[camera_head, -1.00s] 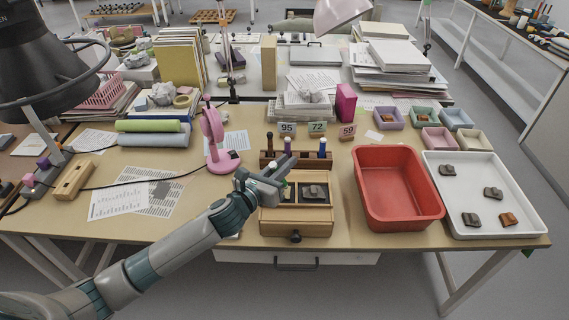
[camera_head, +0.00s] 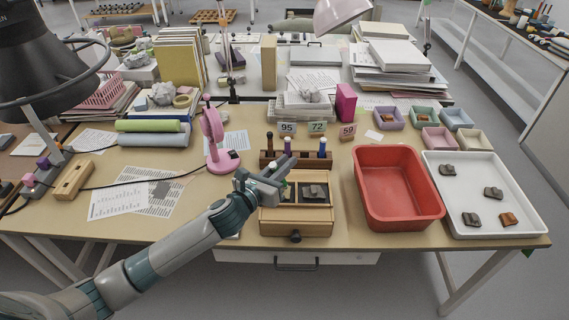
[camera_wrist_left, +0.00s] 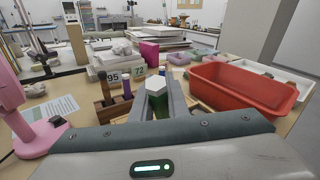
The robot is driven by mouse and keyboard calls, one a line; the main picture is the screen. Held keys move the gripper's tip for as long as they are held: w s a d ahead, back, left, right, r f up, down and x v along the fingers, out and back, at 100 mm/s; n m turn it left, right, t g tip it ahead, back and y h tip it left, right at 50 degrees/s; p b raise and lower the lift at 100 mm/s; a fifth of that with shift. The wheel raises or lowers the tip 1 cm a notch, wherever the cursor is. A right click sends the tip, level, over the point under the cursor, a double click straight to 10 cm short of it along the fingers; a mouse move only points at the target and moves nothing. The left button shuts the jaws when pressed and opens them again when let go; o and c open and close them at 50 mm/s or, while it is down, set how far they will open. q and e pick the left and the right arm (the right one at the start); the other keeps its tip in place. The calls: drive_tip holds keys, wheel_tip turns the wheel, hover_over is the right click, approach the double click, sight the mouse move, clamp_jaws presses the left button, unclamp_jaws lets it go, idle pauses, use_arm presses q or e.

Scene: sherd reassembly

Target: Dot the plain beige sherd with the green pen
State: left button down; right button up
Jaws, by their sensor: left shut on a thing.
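My left gripper (camera_head: 284,172) is shut on the green pen, over the back left part of a wooden box on the table. In the left wrist view the pen (camera_wrist_left: 156,86) stands between the fingers, with a white six-sided end up and a green body below; its lower end is hidden. The wooden box (camera_head: 296,229) has a knob at its front and a dark grey-brown sherd (camera_head: 313,192) in its right part. The left part is partly covered by my gripper. I cannot make out a plain beige sherd. My right gripper is not in view.
A wooden pen rack (camera_head: 297,160) with several pens stands just behind the box. A red tub (camera_head: 398,216) and a white tray (camera_head: 463,172) with several sherds are to the right. A pink magnifier stand (camera_head: 222,162) is to the left, beside papers.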

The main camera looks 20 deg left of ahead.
use_arm(q)
drive_tip(key=shift+f, duration=0.45)
idle(0.4)
drive_tip(key=shift+s+a+f+b, duration=0.15)
drive_tip(key=shift+s+f+b, duration=0.05)
drive_tip(key=shift+f+b, duration=0.45)
